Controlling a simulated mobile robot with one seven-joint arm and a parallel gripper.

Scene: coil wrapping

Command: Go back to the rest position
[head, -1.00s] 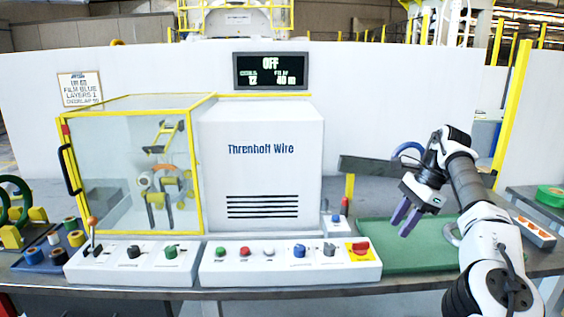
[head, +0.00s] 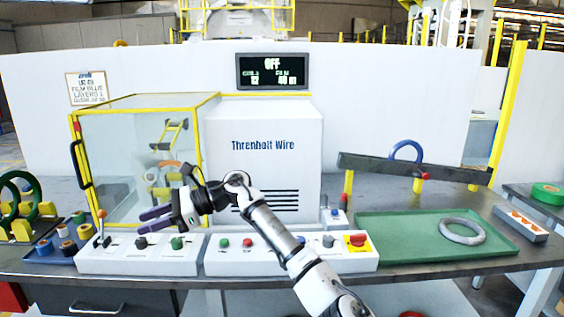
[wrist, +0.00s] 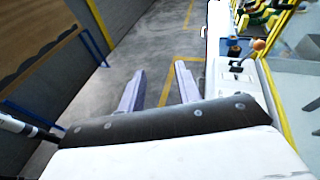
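My gripper (head: 150,221) is in front of the wrapping machine in the head view, above the left control panel (head: 120,262). Its two purple fingers point left and stand apart with nothing between them. The wrist view also shows the gripper (wrist: 158,82), with bare floor beyond the parted fingers. My arm reaches across the right control panel (head: 225,258) and hides some of its buttons. The machine's yellow-framed clear guard (head: 112,165) stands behind the gripper and looks closed.
A grey coil (head: 462,231) lies on the green tray (head: 385,240) at right. A blue ring (head: 406,151) shows at the dark rail (head: 450,172). Spools (head: 68,247) and green coils stand at far left. The display (head: 272,71) reads OFF.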

